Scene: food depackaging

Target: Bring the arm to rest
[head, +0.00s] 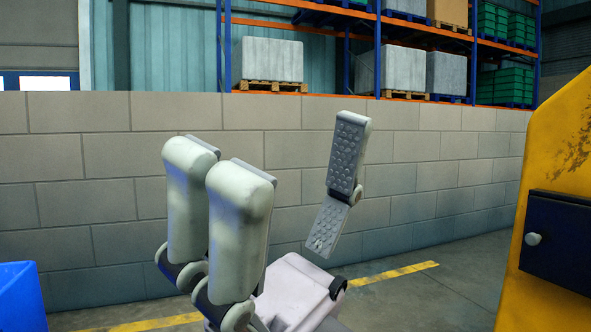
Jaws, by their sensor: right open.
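My right gripper (290,180) is raised close in front of the camera, in the lower middle of the head view. Its pale fingers point upward and stand wide apart, two on the left and one with a dark studded pad on the right. Nothing is held between them. The gripper's pinkish-grey palm shows at the bottom edge. My left gripper is not in view.
A yellow machine (555,160) with a dark box stands close on the right. A blue container (20,298) is at the lower left. A block wall (100,150) crosses behind, with loaded racks (340,35) beyond it. Grey floor with yellow lines (395,274) is open before the wall.

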